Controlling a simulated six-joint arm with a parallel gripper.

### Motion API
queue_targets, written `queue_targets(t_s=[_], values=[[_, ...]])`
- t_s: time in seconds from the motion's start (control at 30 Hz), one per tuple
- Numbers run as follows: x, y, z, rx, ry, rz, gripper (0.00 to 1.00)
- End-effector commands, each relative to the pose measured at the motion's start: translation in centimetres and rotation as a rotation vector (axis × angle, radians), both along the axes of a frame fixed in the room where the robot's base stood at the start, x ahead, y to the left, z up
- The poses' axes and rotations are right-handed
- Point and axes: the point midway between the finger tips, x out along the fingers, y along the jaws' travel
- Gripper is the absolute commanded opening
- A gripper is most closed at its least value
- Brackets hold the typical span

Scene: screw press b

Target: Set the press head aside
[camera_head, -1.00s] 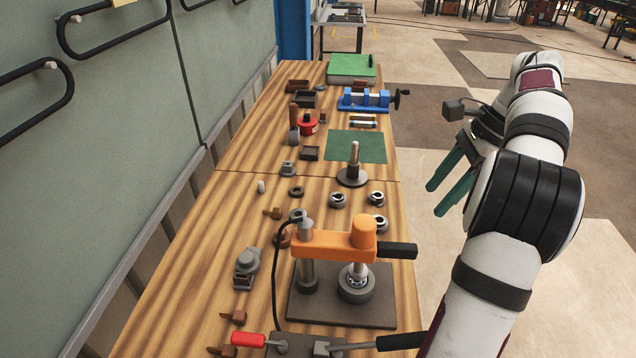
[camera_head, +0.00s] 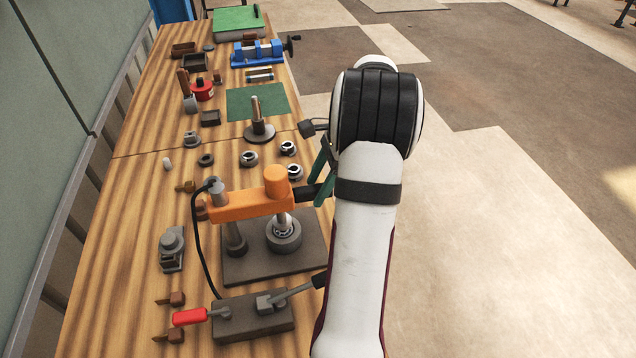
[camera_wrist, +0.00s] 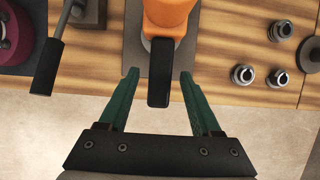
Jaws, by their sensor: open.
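The press head is an orange arm (camera_head: 250,202) on a grey post above the dark base plate (camera_head: 240,268). Its black handle (camera_wrist: 159,75) sticks out toward me over the table's edge. In the wrist view the orange part (camera_wrist: 168,15) is at the top. My gripper (camera_wrist: 158,75) is open, with one green finger on each side of the handle's end and a gap on both sides. In the head view my gripper (camera_head: 322,178) is at the handle, partly hidden by my arm. A bearing on a round block (camera_head: 284,235) sits under the head.
Several metal rings (camera_head: 249,158) lie behind the press. A post on a round base (camera_head: 258,130) stands farther back. Free floor lies right of the table.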

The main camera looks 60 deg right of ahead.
Motion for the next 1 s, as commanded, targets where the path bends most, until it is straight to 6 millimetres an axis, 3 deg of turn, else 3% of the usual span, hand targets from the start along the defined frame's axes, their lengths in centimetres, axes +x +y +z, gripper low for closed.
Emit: queue_targets(t_s=[0.1,0.47,1.0], values=[[-0.01,-0.01,0.02,0.000,0.000,0.000,0.63],[0.00,-0.01,0.05,0.000,0.000,0.001,0.00],[-0.01,-0.01,0.08,0.000,0.000,0.001,0.00]])
